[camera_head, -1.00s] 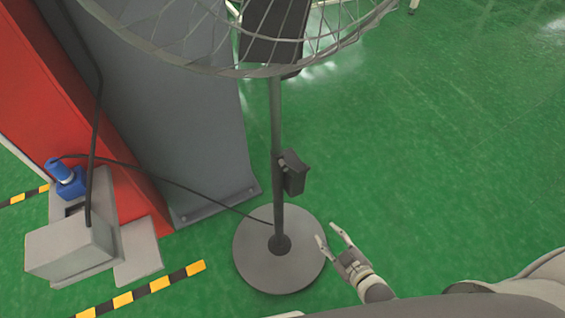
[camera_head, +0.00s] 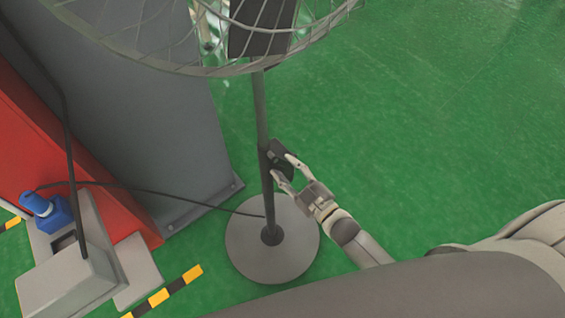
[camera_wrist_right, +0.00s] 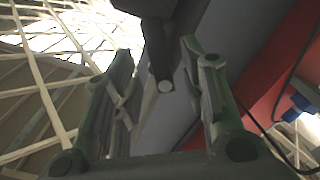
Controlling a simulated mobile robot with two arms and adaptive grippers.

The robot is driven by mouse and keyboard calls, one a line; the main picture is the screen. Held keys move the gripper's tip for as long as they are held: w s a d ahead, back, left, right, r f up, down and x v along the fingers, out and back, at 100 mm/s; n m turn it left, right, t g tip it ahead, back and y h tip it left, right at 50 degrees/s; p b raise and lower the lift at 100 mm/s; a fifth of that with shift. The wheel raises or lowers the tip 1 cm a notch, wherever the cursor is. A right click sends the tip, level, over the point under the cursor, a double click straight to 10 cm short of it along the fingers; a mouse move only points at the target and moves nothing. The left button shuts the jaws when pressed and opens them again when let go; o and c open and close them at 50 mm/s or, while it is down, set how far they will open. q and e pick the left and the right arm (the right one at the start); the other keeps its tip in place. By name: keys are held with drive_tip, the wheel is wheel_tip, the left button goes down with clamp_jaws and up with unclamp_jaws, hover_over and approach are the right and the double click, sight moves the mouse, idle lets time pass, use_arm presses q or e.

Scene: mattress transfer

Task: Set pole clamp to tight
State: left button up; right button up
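The pole clamp (camera_head: 289,157) is a dark block on the fan's upright pole (camera_head: 261,108), below the wire fan cage. My right gripper (camera_head: 281,172) is open at the clamp, with its fingers partly overlapping it in the head view. In the right wrist view, my right gripper (camera_wrist_right: 158,85) has its two fingers spread, and a dark part with a light round end (camera_wrist_right: 166,87) shows between them. I cannot tell whether the fingers touch it. My left gripper is not in view.
The round grey fan base (camera_head: 243,262) stands on the green floor. The wire cage (camera_head: 180,68) hangs above. A grey panel (camera_head: 165,110) and red panel (camera_head: 85,165) stand at left, with a blue plug (camera_head: 47,212) on a grey box and a black cable running to the pole.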

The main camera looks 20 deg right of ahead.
sight(280, 161)
drive_tip(key=shift+x, duration=1.25)
clamp_jaws()
